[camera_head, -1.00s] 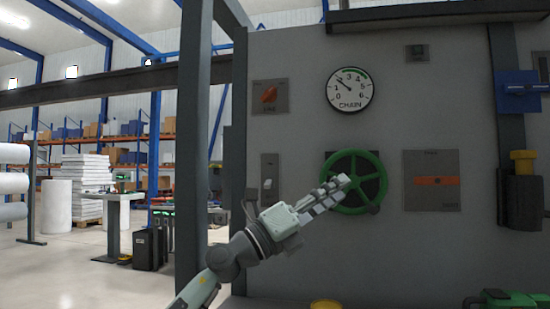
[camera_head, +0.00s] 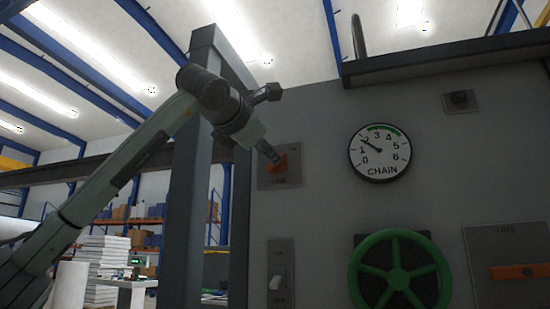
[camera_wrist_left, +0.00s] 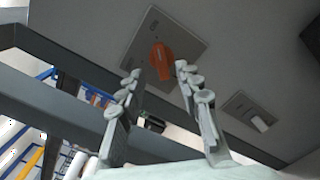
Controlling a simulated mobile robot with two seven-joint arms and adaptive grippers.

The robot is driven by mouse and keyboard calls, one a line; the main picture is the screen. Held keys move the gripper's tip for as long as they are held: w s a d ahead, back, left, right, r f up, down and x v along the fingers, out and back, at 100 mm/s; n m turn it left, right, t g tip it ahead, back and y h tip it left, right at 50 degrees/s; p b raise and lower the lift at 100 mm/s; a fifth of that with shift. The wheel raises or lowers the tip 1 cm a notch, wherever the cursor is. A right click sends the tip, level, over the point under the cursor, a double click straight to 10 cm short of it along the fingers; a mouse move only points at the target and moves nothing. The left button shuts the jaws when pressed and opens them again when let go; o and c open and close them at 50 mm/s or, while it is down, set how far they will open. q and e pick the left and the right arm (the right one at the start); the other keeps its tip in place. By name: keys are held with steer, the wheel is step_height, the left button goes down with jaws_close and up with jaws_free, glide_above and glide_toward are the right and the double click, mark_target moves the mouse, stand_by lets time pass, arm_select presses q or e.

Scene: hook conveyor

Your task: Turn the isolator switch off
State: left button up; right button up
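An orange-red rotary knob (camera_head: 282,165) sits on a grey square plate (camera_head: 292,181) on the grey wall panel, left of the chain gauge. I take it for the isolator switch; its label is too small to read surely. My left gripper (camera_head: 274,158) reaches it from the upper left and partly hides it. In the left wrist view, the gripper (camera_wrist_left: 158,70) is open, with its two fingers apart on either side of the orange knob (camera_wrist_left: 162,60). I cannot tell whether the fingertips touch it. My right gripper is not in view.
A dark grey post (camera_head: 190,190) stands left of the panel, near my left arm.

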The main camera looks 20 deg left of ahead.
arm_select(q)
steer(key=w+p, duration=0.1)
steer(key=w, duration=0.4)
steer(key=shift+d, duration=0.15)
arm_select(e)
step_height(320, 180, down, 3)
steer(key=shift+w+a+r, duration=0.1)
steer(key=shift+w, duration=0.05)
arm_select(q)
jaws_close()
